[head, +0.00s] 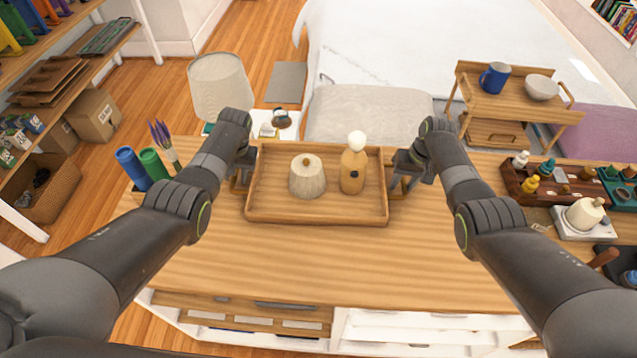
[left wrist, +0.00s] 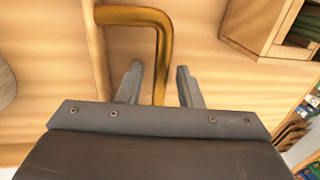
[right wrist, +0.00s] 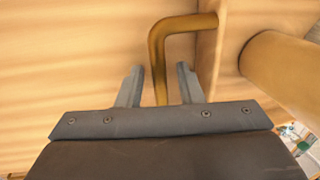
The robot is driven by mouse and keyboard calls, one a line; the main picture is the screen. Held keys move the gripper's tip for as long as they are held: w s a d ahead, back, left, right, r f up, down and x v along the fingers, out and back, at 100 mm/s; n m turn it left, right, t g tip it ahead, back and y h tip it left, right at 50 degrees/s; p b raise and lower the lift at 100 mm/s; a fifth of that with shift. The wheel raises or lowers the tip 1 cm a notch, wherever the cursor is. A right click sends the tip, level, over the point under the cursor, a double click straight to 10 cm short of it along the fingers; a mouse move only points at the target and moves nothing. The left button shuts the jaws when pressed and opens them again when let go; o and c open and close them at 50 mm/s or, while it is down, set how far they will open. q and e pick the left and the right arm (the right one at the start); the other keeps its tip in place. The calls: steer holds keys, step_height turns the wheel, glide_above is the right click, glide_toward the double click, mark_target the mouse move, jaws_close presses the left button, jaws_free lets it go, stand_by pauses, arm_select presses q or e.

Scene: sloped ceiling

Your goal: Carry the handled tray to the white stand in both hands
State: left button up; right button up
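The handled tray (head: 318,210) is wooden and rests flat on the wooden worktop. It carries a cream, dome-shaped pot (head: 307,178) and a tan bottle with a white round top (head: 352,170). My left gripper (head: 241,180) is at the tray's left end. In the left wrist view its open fingers (left wrist: 157,88) stand on both sides of the brass handle (left wrist: 161,55), with gaps. My right gripper (head: 402,178) is at the right end; its open fingers (right wrist: 161,88) straddle the other brass handle (right wrist: 158,60), with gaps. I cannot tell for sure which thing is the white stand.
Blue and green rolls (head: 135,168) stand at the worktop's left end. A dark wooden rack of small bottles (head: 540,185) and a white tray with a cream pot (head: 585,220) are at the right. A lamp (head: 220,85) stands behind. The worktop's front (head: 330,265) is clear.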

steer(key=shift+f, duration=0.1)
arm_select(q)
steer(key=shift+c, duration=0.3)
arm_select(e)
steer(key=shift+c, duration=0.2)
arm_select(q)
jaws_close()
arm_select(e)
jaws_close()
